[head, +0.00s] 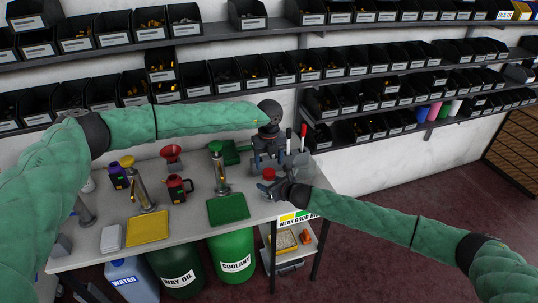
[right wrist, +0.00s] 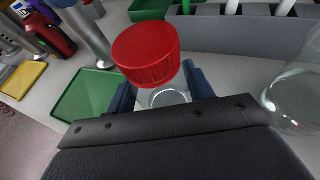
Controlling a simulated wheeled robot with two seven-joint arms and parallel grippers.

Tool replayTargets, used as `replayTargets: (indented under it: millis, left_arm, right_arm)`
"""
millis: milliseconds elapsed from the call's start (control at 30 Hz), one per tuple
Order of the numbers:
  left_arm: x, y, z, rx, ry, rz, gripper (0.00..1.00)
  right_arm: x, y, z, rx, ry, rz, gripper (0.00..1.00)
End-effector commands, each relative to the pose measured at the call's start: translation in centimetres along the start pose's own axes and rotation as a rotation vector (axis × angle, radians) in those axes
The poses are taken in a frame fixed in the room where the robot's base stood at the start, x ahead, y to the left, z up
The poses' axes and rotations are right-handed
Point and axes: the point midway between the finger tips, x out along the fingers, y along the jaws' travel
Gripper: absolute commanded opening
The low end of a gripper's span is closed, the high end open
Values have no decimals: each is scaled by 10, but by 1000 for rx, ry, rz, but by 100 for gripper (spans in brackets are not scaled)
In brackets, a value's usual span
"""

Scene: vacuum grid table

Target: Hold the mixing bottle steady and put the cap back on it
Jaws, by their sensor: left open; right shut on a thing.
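The red cap (right wrist: 147,52) shows large in the right wrist view, ridged side down, over a clear bottle (right wrist: 168,98). It also shows in the head view (head: 268,173). My right gripper (head: 268,189) is shut on the clear bottle, with its blue fingers on both sides below the cap. I cannot tell if the cap is seated or only resting on the bottle. My left gripper (head: 267,149) is open behind and above the cap, apart from it in the head view. The lower part of the bottle is hidden by my right gripper.
A clear rounded vessel (right wrist: 296,98) stands to the right of my right gripper. A grey rack (right wrist: 245,30) with white tubes is behind. A green pad (head: 228,208), metal dispensers, a dark red jug (head: 179,188) and a yellow pad (head: 147,229) lie to the left.

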Motion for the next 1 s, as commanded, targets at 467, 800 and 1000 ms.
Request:
replayTargets:
  millis: [467, 800, 1000]
  left_arm:
    - [44, 0, 0, 1, -1, 0, 64]
    - [44, 0, 0, 1, -1, 0, 34]
    - [44, 0, 0, 1, -1, -1, 16]
  right_arm:
    - [0, 0, 0, 0, 0, 0, 0]
    - [0, 0, 0, 0, 0, 0, 0]
    - [0, 0, 0, 0, 0, 0, 0]
